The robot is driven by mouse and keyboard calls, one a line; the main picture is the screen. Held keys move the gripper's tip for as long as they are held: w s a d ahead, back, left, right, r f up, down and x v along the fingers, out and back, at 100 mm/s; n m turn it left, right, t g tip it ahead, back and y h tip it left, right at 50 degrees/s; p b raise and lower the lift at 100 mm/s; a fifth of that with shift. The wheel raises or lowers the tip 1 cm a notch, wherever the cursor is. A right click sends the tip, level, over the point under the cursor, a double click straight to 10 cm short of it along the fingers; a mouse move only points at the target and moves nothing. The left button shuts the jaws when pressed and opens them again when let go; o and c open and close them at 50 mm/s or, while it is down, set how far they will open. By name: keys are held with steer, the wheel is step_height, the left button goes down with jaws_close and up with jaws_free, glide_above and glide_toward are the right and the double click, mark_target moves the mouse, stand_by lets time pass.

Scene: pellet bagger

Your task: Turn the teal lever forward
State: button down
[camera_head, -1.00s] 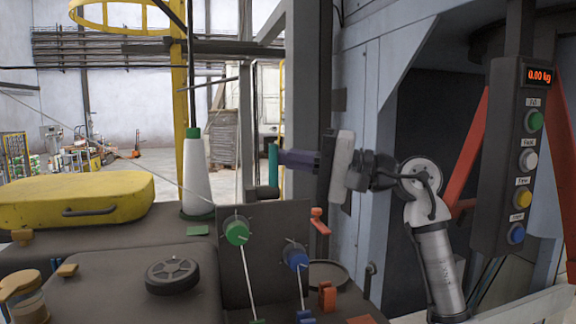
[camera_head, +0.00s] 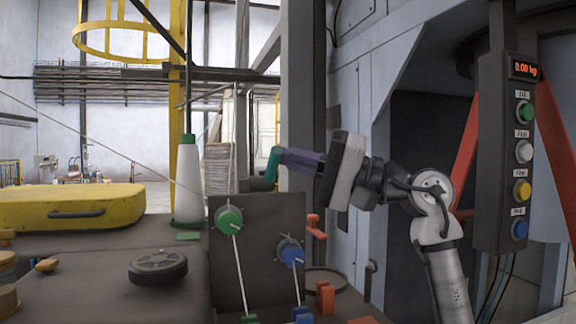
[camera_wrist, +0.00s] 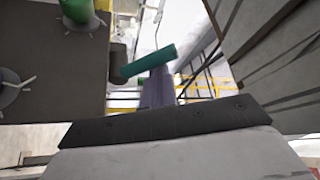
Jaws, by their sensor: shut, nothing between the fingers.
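The teal lever (camera_head: 273,166) is a short teal bar at the end of a dark cylindrical hub (camera_head: 261,184), behind the dark upright panel. It leans slightly, its top to the right. It also shows in the wrist view (camera_wrist: 149,61), lying at a slant across the tips of my fingers. My gripper (camera_head: 284,157) has purple fingers and is shut, with nothing between them. Its tips are at the right side of the lever and seem to touch it. The fingers also show in the wrist view (camera_wrist: 156,78); the lever partly covers their ends.
The dark panel (camera_head: 262,240) carries a green spool (camera_head: 229,219) and a blue spool (camera_head: 290,252) with cords. A white cone (camera_head: 188,185) stands left of the lever. A grey post (camera_head: 299,110) rises close behind my gripper. A button box (camera_head: 505,155) hangs at right.

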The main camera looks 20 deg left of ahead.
steer(key=shift+s+d+f+b, duration=0.1)
steer(key=shift+s+f+b, duration=0.15)
steer(key=shift+f+b, duration=0.1)
stand_by(0.5)
steer(key=b+v, duration=0.3)
steer(key=v, duration=1.1)
steer(key=shift+s, duration=0.1)
